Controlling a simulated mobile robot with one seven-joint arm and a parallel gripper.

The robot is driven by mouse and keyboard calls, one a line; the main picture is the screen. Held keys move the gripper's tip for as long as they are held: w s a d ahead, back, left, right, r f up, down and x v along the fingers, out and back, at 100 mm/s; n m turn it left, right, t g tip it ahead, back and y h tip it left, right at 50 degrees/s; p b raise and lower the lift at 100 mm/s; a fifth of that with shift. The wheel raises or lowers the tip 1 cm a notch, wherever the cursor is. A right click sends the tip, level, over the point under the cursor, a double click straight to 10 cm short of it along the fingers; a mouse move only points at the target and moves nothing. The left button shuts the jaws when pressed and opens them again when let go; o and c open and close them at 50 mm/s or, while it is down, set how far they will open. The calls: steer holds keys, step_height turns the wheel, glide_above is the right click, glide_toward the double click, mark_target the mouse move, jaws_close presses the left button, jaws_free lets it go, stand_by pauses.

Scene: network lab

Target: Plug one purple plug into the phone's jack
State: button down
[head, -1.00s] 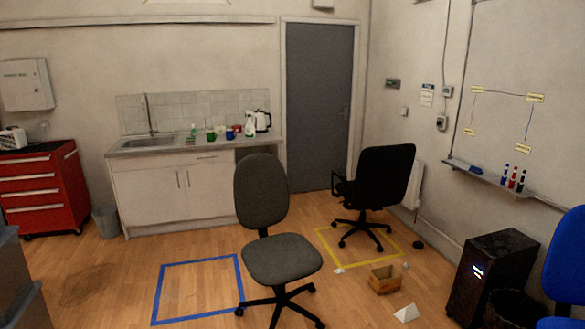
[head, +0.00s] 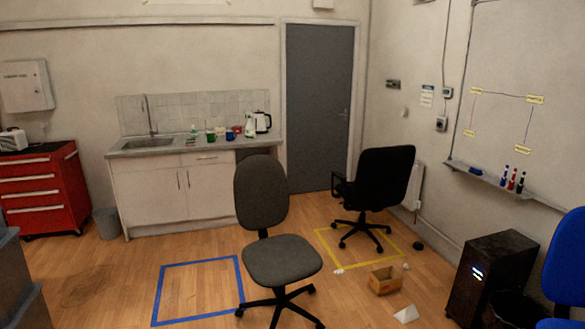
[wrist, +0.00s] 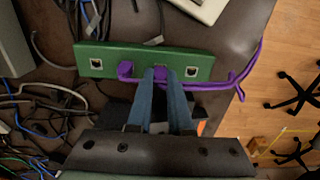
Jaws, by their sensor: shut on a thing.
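In the wrist view, a green panel (wrist: 145,60) carries square white-edged jacks, with an open one at its left end (wrist: 97,65) and one at its right end (wrist: 194,70). A purple plug (wrist: 125,70) sits at the panel, left of my fingers. My gripper (wrist: 161,80) is shut on a second purple plug (wrist: 161,73), which is at the panel between the two end jacks. My fingers hide part of it, so I cannot tell how far in it sits. Purple cable (wrist: 215,86) runs off to the right. I cannot tell which jack is the phone's.
A pale device (wrist: 200,8) lies behind the panel on the dark tabletop (wrist: 235,25). Loose blue and grey cables (wrist: 35,115) tangle at the left. The table's right edge drops to the wooden floor. The head view shows chairs (head: 280,255), a sink unit and a red cabinet.

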steer(key=shift+r+p, duration=1.55)
steer(key=shift+r, duration=0.1)
steer(key=c, duration=1.4)
jaws_free()
jaws_close()
